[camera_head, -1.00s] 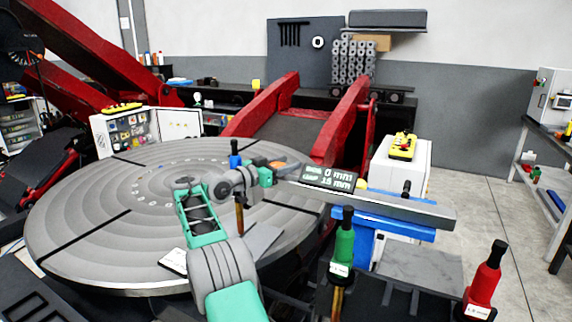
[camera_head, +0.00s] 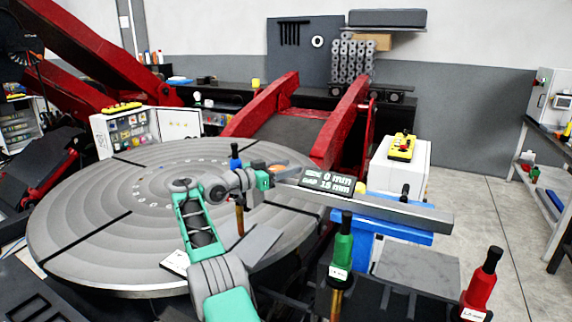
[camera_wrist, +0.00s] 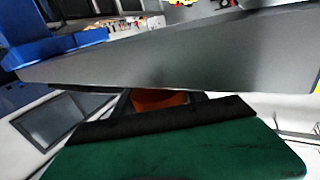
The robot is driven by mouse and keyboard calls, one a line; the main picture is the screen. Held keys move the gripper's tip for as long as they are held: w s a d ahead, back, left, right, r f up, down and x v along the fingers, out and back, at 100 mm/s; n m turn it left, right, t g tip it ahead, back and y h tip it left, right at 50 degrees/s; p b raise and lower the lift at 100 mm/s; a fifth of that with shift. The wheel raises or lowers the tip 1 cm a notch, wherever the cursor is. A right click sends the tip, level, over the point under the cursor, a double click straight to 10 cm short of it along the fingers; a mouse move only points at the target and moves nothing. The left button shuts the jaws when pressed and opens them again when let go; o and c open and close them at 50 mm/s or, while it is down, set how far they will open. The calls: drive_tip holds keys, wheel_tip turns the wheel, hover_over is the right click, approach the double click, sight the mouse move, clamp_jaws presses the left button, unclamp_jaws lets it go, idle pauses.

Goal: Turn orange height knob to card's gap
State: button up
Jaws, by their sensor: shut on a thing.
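The orange height knob (camera_head: 278,167) shows as a small orange patch at my gripper, left of the dark display; it also shows in the wrist view (camera_wrist: 160,99), mostly hidden by a dark finger. My gripper (camera_head: 280,173) is at the end of the green and grey arm, shut on the knob. The display (camera_head: 326,180) sits on a long grey beam (camera_head: 395,208). It reads 0 mm on top and what looks like 15 mm below. A white card (camera_head: 175,263) lies near the front of the round table; its print is too small to read.
The grooved round table (camera_head: 90,220) fills the left. A blue-topped tool (camera_head: 235,155) stands close to my wrist. A green-handled tool (camera_head: 342,245) and a red-handled one (camera_head: 484,275) stand in front. A white cabinet with a yellow pendant (camera_head: 401,147) is behind the beam.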

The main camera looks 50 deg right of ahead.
drive_tip(key=shift+r, duration=0.15)
drive_tip(key=o, duration=1.4)
drive_tip(key=shift+c, duration=0.2)
drive_tip(key=shift+w+t+b, duration=0.15)
drive_tip(key=shift+t+b, duration=0.15)
drive_tip(key=shift+b, duration=0.3)
drive_tip(key=shift+n+t+b, duration=0.3)
drive_tip(key=shift+n, duration=0.1)
